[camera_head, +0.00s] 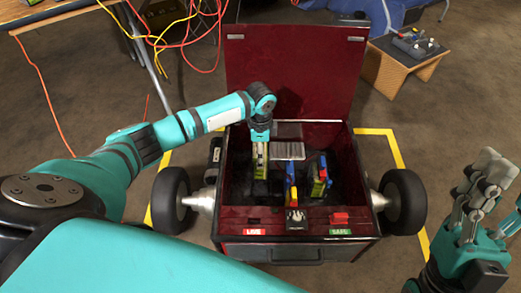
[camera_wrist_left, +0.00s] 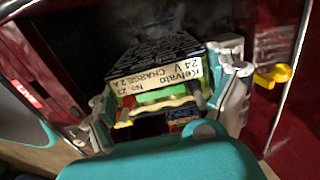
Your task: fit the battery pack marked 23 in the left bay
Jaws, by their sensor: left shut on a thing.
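My left gripper (camera_head: 260,138) reaches down into the left part of the open red box (camera_head: 300,226). It is shut on the battery pack marked 23 (camera_head: 261,166), which hangs upright below it with a yellow-green top. The left wrist view shows the same pack (camera_wrist_left: 160,72) between the fingers of my left gripper (camera_wrist_left: 172,100). It is black, with a pale label reading No. 23, 24 V and a green strip. The pack's lower end and the bay floor are hidden in shadow. My right gripper (camera_head: 486,185) is open and empty, outside the box at right.
The raised lid (camera_head: 291,70) stands behind.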

